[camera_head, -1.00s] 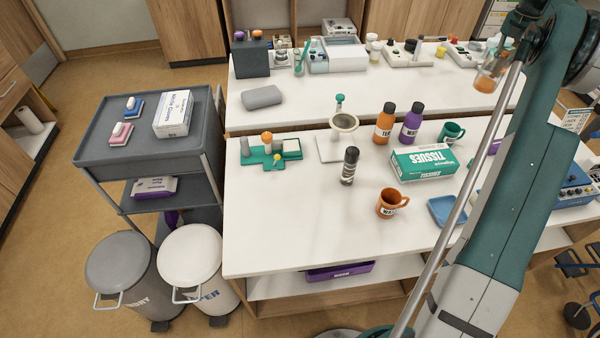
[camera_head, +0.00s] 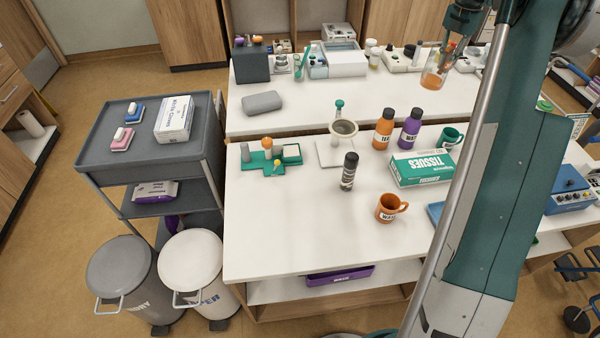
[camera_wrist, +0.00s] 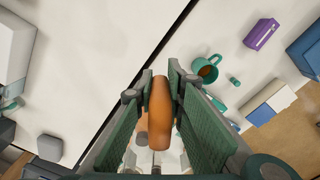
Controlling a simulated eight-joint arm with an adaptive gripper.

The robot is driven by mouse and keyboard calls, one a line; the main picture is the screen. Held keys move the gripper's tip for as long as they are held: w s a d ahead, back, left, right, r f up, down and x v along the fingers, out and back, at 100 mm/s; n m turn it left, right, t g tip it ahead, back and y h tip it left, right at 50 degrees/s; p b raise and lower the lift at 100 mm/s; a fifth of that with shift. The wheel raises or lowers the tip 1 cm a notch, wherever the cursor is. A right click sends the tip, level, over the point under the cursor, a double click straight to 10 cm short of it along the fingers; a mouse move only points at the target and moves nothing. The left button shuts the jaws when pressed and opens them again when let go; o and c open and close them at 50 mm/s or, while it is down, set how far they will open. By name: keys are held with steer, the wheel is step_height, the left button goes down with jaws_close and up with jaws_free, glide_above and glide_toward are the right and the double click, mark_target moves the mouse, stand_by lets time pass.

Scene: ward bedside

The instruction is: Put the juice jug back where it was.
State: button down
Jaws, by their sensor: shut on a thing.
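My gripper (camera_head: 455,36) is at the upper right of the head view, shut on the juice jug (camera_head: 433,78). In the wrist view an orange part of the jug (camera_wrist: 160,112) stands between the two green fingers; the rest of the jug is mostly hidden.
A grey case (camera_head: 262,102) lies on the back counter. The back counter's middle front is bare.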

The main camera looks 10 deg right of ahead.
steer(key=s+a+r, duration=0.1)
steer(key=s+a, duration=0.1)
steer(key=a, duration=1.6)
steer(key=s+a+n+p, duration=0.1)
steer(key=s+a, duration=0.5)
steer(key=a, duration=0.3)
steer(key=s+a+f+p, duration=0.1)
steer(key=s+a, duration=0.4)
steer(key=a, duration=0.5)
steer(key=s+a+n+p, duration=0.1)
steer(key=s+a, duration=0.5)
steer(key=a, duration=0.3)
steer(key=s+a+f, duration=0.2)
steer(key=s+a, duration=0.8)
steer(key=s, duration=0.3)
step_height(320, 180, down, 12)
steer(key=shift+d+r, duration=0.15)
steer(key=shift+r, duration=0.1)
steer(key=shift+f, duration=0.15)
steer(key=shift+f, duration=2.75)
